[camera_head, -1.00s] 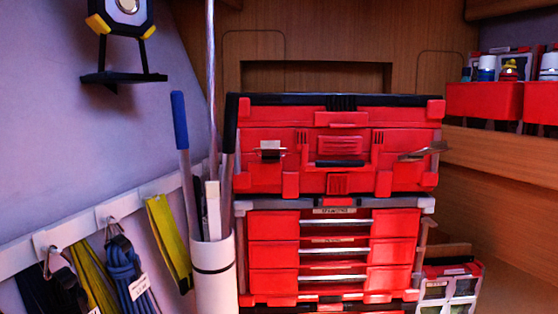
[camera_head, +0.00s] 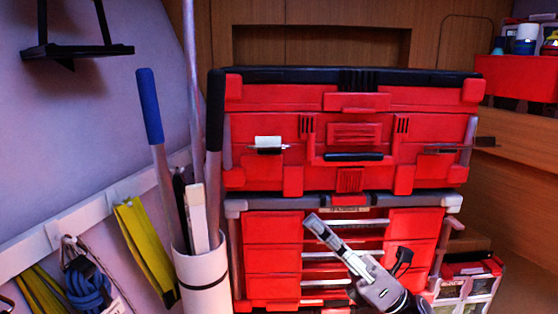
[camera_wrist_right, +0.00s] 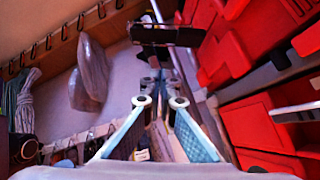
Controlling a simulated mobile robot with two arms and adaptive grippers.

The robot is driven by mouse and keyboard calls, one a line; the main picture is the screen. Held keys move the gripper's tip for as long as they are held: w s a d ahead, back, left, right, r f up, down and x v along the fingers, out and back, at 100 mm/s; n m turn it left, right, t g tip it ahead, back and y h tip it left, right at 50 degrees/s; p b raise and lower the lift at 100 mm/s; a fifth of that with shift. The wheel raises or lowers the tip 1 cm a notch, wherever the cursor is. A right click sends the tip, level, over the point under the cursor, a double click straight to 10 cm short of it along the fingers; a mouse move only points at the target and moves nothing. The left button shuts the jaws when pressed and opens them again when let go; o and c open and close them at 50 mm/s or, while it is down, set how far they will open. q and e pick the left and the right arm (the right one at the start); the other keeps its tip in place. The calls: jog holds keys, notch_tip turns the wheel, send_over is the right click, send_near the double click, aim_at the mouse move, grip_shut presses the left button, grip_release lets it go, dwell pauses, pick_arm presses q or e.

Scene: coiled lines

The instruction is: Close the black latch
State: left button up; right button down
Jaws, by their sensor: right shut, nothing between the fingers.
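The red toolbox (camera_head: 270,119) stands ahead, its dark lid on top. A black bar-like latch or handle (camera_head: 353,157) lies across the middle of its front; I cannot tell whether it is open. A left side latch (camera_head: 268,146) has a pale tab with a dark part beneath. A right side latch (camera_head: 445,150) sticks out as a thin plate. My right gripper (camera_head: 312,222) is shut and empty, in front of the drawers, below the black bar and apart from it in the picture. Its fingers also show in the right wrist view (camera_wrist_right: 160,102). My left gripper is out of view.
A white tube (camera_head: 204,268) with upright poles stands left of the toolbox. Yellow straps (camera_head: 145,250) and blue rope (camera_head: 90,287) hang on the left wall. Drawers (camera_head: 272,261) sit below. A small red case (camera_head: 470,280) is at lower right.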

aim_at(269, 147)
pick_arm(q)
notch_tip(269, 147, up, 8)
jog(key=p, duration=0.8)
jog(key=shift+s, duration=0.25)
pick_arm(e)
jog(key=d+r+x, duration=0.2)
jog(key=x, duration=1)
jog(key=shift+w+a+r, duration=0.2)
jog(key=shift+w+a, duration=0.1)
jog(key=shift+w, duration=0.1)
